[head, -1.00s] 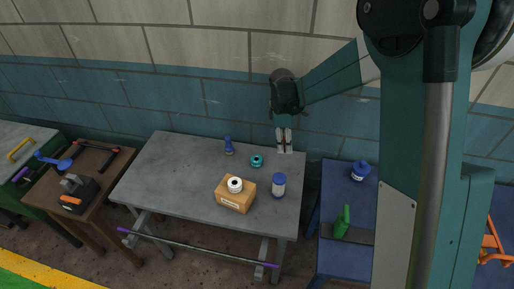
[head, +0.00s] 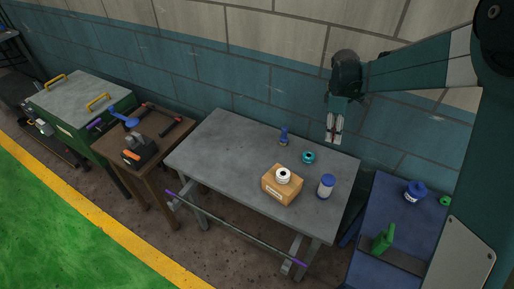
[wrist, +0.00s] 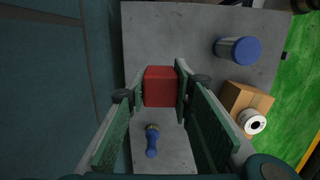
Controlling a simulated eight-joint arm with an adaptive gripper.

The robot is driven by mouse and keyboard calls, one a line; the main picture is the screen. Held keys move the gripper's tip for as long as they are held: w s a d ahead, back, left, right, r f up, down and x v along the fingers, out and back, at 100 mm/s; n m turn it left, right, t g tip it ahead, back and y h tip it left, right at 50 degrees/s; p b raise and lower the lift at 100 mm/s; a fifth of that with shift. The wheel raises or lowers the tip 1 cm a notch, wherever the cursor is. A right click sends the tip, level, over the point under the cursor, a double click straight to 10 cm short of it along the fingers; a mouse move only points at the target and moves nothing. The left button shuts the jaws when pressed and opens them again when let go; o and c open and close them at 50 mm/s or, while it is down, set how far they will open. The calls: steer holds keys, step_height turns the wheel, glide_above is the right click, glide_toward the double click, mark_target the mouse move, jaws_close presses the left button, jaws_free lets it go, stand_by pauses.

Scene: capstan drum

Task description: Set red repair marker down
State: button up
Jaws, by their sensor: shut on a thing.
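My gripper (head: 333,138) is over the back right part of the grey workbench, near the wall. In the wrist view it (wrist: 160,88) is shut on the red repair marker (wrist: 160,84), a red block held between the two pads. In the head view a thin red part of the marker (head: 334,125) shows between the fingers. The marker looks above the grey bench top (head: 225,142); the exact gap cannot be told. The teal ring (head: 308,157) on the bench is not seen in the wrist view.
A cardboard box (head: 282,187) with a white roll (head: 283,175), a blue-capped container (head: 326,186) and a small blue item (head: 284,136) stand on the bench. The bench's left part is clear. A blue table (head: 375,215) stands at right, a wooden table (head: 120,150) at left.

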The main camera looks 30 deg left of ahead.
steer(key=s+a, duration=0.3)
steer(key=a, duration=1.3)
steer(key=s+a, duration=0.3)
steer(key=a, duration=1.3)
step_height(320, 180, down, 5)
steer(key=shift+s+f+p, duration=0.1)
steer(key=shift+s+p, duration=0.05)
steer(key=shift+p, duration=0.2)
steer(key=shift+d, duration=0.1)
glide_above(257, 147)
steer(key=shift+f+b, duration=0.4)
steer(key=shift+f, duration=2.7)
steer(key=shift+f, duration=0.1)
steer(key=shift+f, duration=1.8)
steer(key=shift+f+b, duration=0.1)
steer(key=shift+b, duration=0.25)
